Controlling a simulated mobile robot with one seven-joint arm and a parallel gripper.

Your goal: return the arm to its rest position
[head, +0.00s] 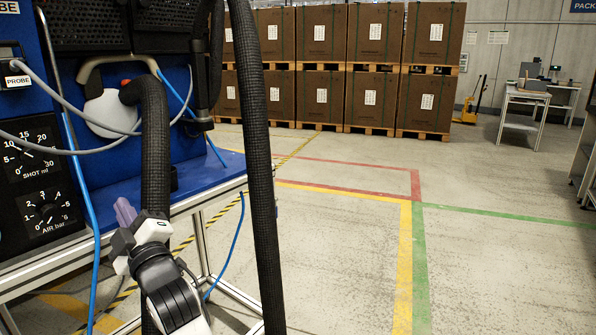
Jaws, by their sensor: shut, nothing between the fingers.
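My arm reaches up from the bottom of the head view, and my gripper (125,212) is at its end, in front of the blue workbench (212,178). The gripper looks shut, with nothing seen between its fingers, which are small and partly hidden. A thick black ribbed hose (155,150) hangs close beside and behind the gripper. I cannot tell whether they touch.
A second black hose (258,170) hangs in front at centre left. A blue panel (30,190) with gauges and grey cables stands at left. Boxes on pallets (375,35) line the back. A desk (525,100) stands at right. The marked floor (480,260) is clear.

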